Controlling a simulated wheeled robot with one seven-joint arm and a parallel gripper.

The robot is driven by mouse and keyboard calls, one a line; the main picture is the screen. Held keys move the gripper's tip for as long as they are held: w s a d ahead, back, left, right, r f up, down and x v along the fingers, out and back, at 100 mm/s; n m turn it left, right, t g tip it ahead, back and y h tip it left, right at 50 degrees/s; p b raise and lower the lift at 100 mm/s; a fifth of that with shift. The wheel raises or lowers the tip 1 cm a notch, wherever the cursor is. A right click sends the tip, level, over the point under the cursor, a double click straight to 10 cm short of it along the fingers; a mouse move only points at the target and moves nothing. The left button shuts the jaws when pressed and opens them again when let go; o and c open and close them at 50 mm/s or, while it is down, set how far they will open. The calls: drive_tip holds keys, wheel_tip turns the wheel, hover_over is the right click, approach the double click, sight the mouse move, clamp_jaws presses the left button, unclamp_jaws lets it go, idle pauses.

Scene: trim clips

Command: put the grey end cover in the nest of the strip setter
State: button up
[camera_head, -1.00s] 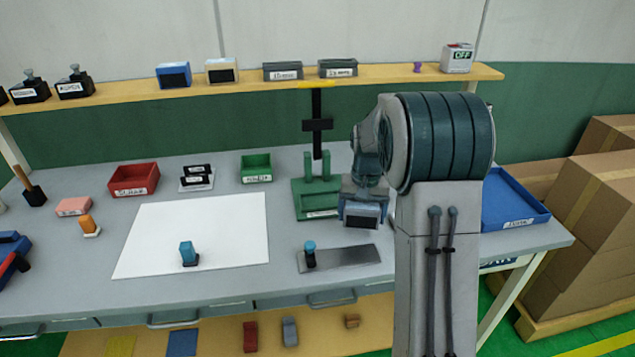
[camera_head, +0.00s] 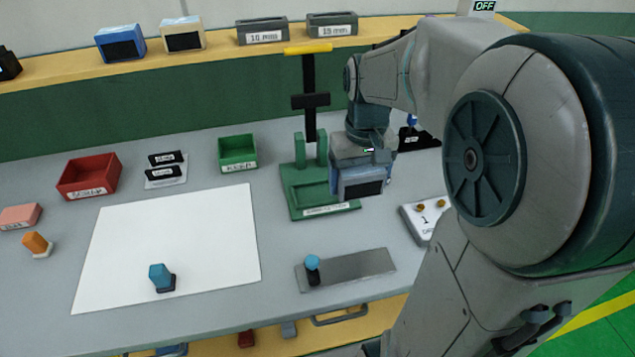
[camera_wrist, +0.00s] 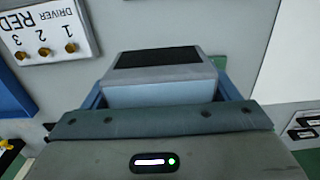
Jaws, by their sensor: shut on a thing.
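The grey end cover (camera_wrist: 160,88) is a pale grey block with a black face; it also shows in the head view (camera_head: 362,188). My gripper (camera_wrist: 165,95) is shut on it, its blue fingers at either side. In the head view my gripper (camera_head: 361,180) holds the cover at the right side of the strip setter (camera_head: 309,85), a green press with a black column and yellow handle. The nest (camera_head: 310,190), in the green base, shows left of the cover. The cover overlaps the base's right part in the picture; its height above it I cannot tell.
A driver board (camera_head: 424,217) lies right of the setter. A steel plate with a blue-topped knob (camera_head: 345,270) lies in front. A green bin (camera_head: 238,153) and a white sheet (camera_head: 170,245) are to the left. My arm hides the bench's right side.

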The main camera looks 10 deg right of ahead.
drive_tip(key=p, duration=0.2)
hover_over(322, 195)
wheel_tip(322, 195, down, 7)
drive_tip(key=shift+r, duration=0.1)
drive_tip(key=shift+f, duration=2)
drive_tip(key=shift+f, duration=0.15)
drive_tip(key=o, duration=0.6)
drive_tip(key=shift+f, duration=0.1)
drive_tip(key=shift+o, duration=0.8)
